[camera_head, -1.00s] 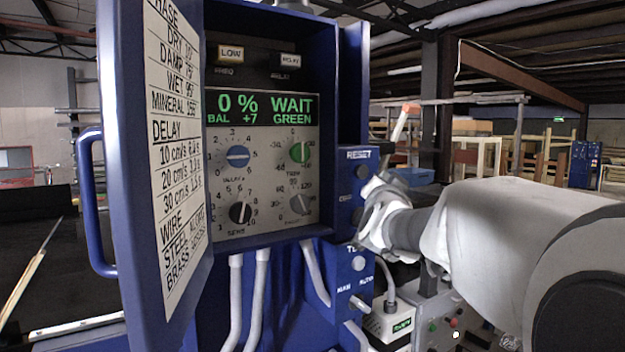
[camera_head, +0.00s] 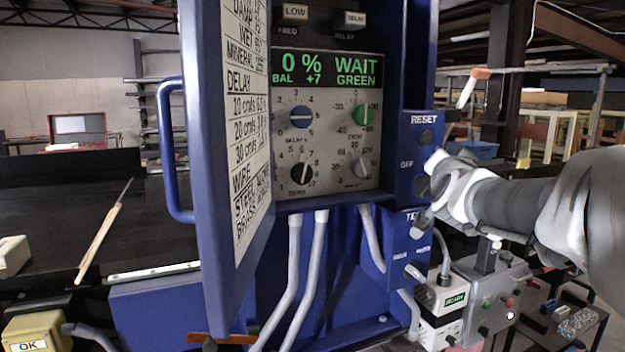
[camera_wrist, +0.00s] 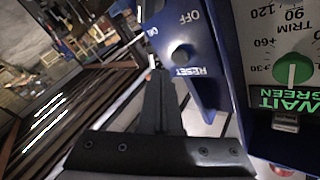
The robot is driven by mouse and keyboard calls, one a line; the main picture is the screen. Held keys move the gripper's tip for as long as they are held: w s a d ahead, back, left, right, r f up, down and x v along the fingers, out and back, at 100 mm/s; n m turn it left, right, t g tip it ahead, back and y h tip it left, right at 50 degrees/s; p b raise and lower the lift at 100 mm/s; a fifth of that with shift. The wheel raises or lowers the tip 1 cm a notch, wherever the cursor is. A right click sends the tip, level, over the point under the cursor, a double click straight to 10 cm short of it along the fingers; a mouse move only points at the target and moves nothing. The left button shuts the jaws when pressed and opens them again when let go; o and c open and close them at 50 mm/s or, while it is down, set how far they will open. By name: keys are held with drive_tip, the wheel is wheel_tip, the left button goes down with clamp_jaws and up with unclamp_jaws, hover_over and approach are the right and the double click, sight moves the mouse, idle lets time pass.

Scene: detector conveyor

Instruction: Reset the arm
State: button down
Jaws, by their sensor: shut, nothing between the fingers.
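My gripper (camera_head: 428,188) is beside the blue side box (camera_head: 422,150) of the control cabinet, to the right of its panel. In the wrist view the dark fingers (camera_wrist: 160,80) are together with nothing between them. The RESET button (camera_head: 427,137) is just above my gripper in the head view. It also shows past the fingertips in the wrist view (camera_wrist: 182,54), and I cannot tell whether they touch the box. The display (camera_head: 328,69) reads "0 % BAL +7" and "WAIT GREEN".
The open cabinet door (camera_head: 230,150) with a printed table and blue handle (camera_head: 168,150) stands left of the panel. A dark conveyor belt (camera_head: 60,220) with a thin stick (camera_head: 105,235) lies left. A grey box with buttons (camera_head: 490,290) and a small READY unit (camera_head: 440,310) stand below my arm.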

drive_tip(key=s+a+f+n+g+y, duration=0.4)
drive_tip(key=s+a+f, duration=0.3)
drive_tip(key=s+f, duration=0.25)
drive_tip(key=s+a+f+n+g+y, duration=0.3)
drive_tip(key=s+a+f+n+g, duration=0.15)
drive_tip(key=s+a+f, duration=0.45)
drive_tip(key=s+d+f+n+g, duration=0.2)
drive_tip(key=s+f, duration=0.4)
drive_tip(key=s, duration=0.5)
drive_tip(key=shift+s+d+g+h, duration=0.2)
drive_tip(key=shift+s+g+h, duration=0.1)
drive_tip(key=shift+g, duration=0.35)
